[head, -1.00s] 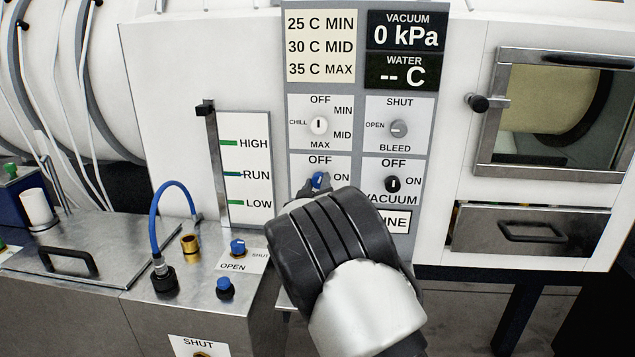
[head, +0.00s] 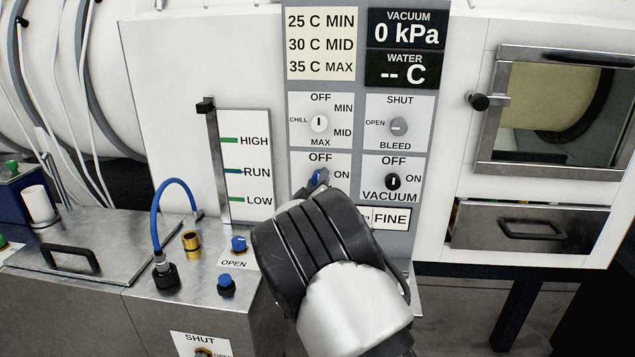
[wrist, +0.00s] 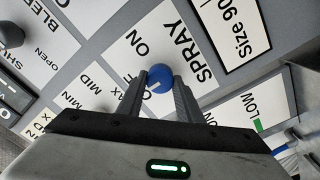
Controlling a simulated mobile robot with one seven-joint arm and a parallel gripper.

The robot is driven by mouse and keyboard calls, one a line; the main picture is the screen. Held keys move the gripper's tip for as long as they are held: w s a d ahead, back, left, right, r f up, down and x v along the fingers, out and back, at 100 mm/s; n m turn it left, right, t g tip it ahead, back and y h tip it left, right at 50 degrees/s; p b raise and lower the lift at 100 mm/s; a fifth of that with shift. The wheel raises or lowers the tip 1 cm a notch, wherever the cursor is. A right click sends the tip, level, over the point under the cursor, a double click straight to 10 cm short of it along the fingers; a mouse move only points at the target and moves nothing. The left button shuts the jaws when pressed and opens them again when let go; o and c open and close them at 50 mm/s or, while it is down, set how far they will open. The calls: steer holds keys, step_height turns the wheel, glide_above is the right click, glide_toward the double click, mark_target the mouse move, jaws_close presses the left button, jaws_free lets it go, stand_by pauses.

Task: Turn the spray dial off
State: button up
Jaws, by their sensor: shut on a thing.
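The blue spray dial (wrist: 158,77) sits on its white label plate (wrist: 195,62), marked OFF, ON and SPRAY in the wrist view. My gripper (wrist: 160,83) has one finger on each side of the dial and is shut on it. A short white mark shows on the dial's lower part in the wrist view; I cannot tell exactly which word it lines up with. In the head view, only a little of the blue dial (head: 315,180) shows below OFF and left of ON. My gripper (head: 319,179) and dark wrist hide the plate's lower part.
The black vacuum dial (head: 393,181) is close on the right. The white chill dial (head: 319,123) and grey bleed dial (head: 398,126) are above. A level gauge (head: 244,170) stands left. A blue hose (head: 164,192) and blue knobs (head: 238,243) are at lower left.

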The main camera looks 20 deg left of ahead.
steer(key=shift+f, duration=0.1)
steer(key=o, duration=1)
steer(key=shift+o, duration=0.2)
steer(key=shift+s, duration=0.1)
steer(key=v, duration=1.7)
steer(key=shift+s, duration=0.15)
